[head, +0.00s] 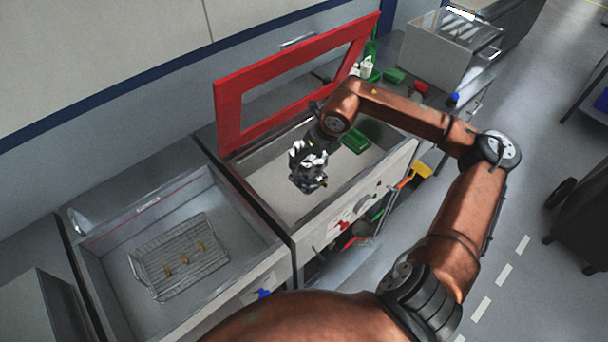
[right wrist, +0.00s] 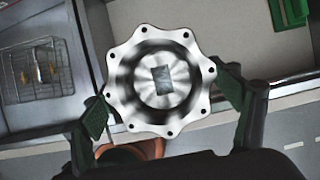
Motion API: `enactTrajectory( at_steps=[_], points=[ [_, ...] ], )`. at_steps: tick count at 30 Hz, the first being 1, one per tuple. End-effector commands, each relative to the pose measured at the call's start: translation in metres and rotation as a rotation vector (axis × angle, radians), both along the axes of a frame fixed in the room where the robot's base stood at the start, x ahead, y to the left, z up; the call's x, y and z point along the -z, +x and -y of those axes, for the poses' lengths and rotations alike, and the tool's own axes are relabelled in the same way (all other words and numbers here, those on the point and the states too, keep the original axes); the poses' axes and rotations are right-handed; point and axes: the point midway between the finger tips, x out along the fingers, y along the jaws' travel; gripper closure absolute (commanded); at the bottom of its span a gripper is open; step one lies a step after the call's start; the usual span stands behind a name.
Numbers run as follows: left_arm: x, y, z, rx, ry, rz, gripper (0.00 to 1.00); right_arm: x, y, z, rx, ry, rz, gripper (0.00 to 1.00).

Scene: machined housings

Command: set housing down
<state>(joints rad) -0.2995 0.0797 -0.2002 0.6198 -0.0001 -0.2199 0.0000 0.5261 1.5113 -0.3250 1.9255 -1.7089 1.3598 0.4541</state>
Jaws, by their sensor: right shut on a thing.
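A silver round housing with a scalloped, bolt-holed flange (right wrist: 185,112) fills the middle of the right wrist view. My right gripper (right wrist: 168,108) is shut on it, with a green-padded finger at each side. In the head view my right gripper (head: 308,168) is over the red-framed cabinet's basin, and the housing is mostly hidden or hard to separate from the gripper there. I cannot tell how high the housing is above the basin floor (head: 262,195). My left gripper is not in view.
A red lid frame (head: 228,118) stands open behind the basin. A green block (head: 354,138) lies in the basin's far right part. Left of it, a second basin holds a wire basket (head: 216,262) with several brass-coloured pieces. A grey box (head: 440,50) stands beyond on the bench.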

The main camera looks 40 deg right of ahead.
Motion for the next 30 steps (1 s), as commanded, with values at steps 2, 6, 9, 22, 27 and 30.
enactTrajectory(
  at_steps=[2, 6, 9, 22, 27, 30],
  points=[
    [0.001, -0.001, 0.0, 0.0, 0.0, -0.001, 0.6, 0.001, 0.001, 0.0, 0.0, 0.001, 0.003, 0.76],
    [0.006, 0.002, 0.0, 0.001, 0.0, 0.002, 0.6, 0.022, 0.0, 0.0, 0.001, 0.001, 0.002, 0.76],
    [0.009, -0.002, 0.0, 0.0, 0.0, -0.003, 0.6, 0.036, -0.001, 0.001, 0.001, 0.002, 0.002, 0.76],
    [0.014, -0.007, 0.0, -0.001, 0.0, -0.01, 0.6, 0.075, 0.007, 0.014, 0.004, 0.001, 0.003, 0.76],
    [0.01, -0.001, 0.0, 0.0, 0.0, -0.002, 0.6, 0.089, 0.022, 0.043, 0.005, 0.001, 0.004, 0.76],
    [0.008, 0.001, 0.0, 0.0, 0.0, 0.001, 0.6, 0.098, 0.031, 0.061, 0.005, 0.002, 0.004, 0.76]
  ],
)
